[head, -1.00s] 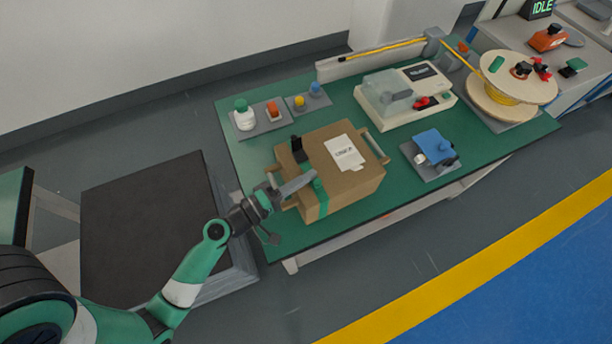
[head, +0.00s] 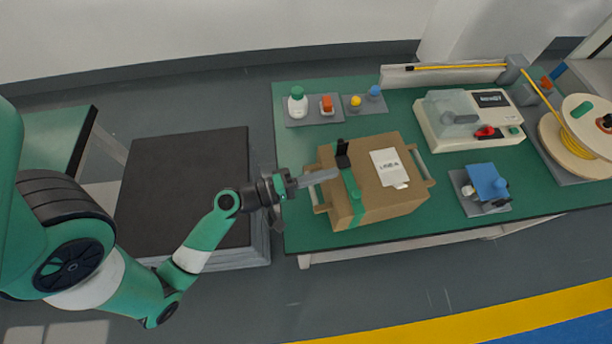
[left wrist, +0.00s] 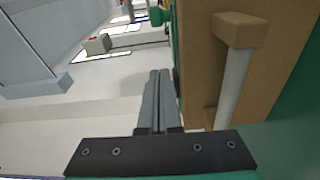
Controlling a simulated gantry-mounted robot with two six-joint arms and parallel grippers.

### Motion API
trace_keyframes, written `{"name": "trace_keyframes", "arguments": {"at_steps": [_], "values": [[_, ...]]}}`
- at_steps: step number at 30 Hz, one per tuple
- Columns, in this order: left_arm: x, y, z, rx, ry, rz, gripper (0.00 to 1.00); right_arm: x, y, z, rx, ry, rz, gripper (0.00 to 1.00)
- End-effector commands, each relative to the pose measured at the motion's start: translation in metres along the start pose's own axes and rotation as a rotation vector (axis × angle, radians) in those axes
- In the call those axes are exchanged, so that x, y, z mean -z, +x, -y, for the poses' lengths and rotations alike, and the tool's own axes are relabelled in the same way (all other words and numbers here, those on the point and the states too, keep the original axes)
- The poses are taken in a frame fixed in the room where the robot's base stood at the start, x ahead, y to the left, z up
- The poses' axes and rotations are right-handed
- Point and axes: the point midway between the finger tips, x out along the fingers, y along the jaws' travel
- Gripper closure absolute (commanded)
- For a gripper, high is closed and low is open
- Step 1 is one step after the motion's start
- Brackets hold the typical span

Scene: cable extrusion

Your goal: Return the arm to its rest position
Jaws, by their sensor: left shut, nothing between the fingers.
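My left arm comes in from the left, and its gripper (head: 335,175) is shut and empty. In the head view its fingers point right and overlap the left end of a brown box (head: 404,190) with a white label and a green strap. In the left wrist view the closed fingers (left wrist: 158,75) are beside the box's brown side (left wrist: 195,60), left of its pale bar handle (left wrist: 232,88). I cannot tell whether they touch the box. My right gripper is not in view.
The box stands on a green-topped table (head: 300,235). Bottles and small parts are at the back left, a cream machine (head: 455,145) and a cable spool (head: 570,145) further right. A blue part (head: 487,183) sits on a grey tray. A black-topped platform (head: 180,190) is left of the table.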

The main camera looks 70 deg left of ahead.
Motion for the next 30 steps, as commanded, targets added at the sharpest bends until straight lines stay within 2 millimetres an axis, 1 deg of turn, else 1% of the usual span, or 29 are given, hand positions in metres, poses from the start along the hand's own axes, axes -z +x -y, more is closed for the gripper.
{"name": "trace_keyframes", "arguments": {"at_steps": [1, 3, 6, 9, 13, 23, 26, 28, 29, 30], "values": [[0.002, -0.014, 0.002, 0.003, -0.003, -0.009, 1.00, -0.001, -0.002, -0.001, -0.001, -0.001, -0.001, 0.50], [0.001, -0.029, 0.001, 0.002, -0.003, -0.008, 1.00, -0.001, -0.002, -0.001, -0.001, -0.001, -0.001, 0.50], [0.001, -0.042, 0.001, 0.002, -0.002, -0.006, 1.00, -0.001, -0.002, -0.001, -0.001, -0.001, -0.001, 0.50], [0.001, -0.050, 0.000, 0.000, 0.000, -0.003, 1.00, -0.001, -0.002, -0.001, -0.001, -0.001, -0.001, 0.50], [0.000, -0.054, 0.000, 0.000, 0.000, -0.001, 1.00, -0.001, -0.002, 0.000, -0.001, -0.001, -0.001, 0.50], [-0.001, -0.053, 0.000, -0.001, 0.000, 0.001, 1.00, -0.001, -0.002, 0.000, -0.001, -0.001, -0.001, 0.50], [-0.009, -0.049, -0.004, -0.006, 0.005, 0.032, 1.00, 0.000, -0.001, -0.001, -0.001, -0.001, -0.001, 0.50], [-0.016, -0.033, -0.023, -0.046, 0.049, 0.095, 1.00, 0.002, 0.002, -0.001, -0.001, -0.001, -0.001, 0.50], [-0.019, -0.023, -0.035, -0.074, 0.078, 0.128, 1.00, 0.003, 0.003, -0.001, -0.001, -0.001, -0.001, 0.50], [-0.025, -0.009, -0.056, -0.120, 0.123, 0.176, 1.00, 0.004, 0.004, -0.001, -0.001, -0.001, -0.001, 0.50]]}}
